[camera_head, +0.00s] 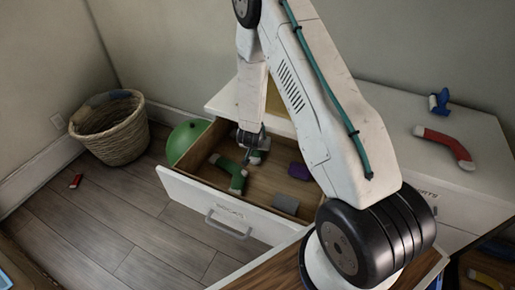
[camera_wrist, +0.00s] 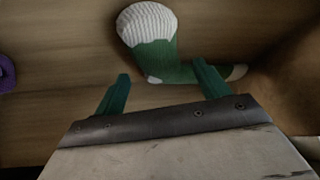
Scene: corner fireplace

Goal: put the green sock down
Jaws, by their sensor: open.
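A green sock (camera_wrist: 160,62) with a white ribbed cuff and a white toe lies on a wooden surface in the wrist view. My gripper (camera_wrist: 162,84) is open, with its two teal fingers apart. The sock is just beyond the fingertips and partly between them, and nothing is clamped. In the head view my gripper (camera_head: 254,147) is low inside an open white drawer (camera_head: 205,208). A bent green sock (camera_head: 234,176) lies on the drawer floor just left of and in front of the gripper. Parts near the fingers are hidden by the gripper.
The drawer also holds a purple item (camera_head: 299,171) and a grey block (camera_head: 285,204). A red sock (camera_head: 447,146) and a blue item (camera_head: 439,102) lie on the white cabinet top. A wicker basket (camera_head: 110,128) stands left, beside a green dome (camera_head: 187,140). A small red item (camera_head: 76,181) is on the floor.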

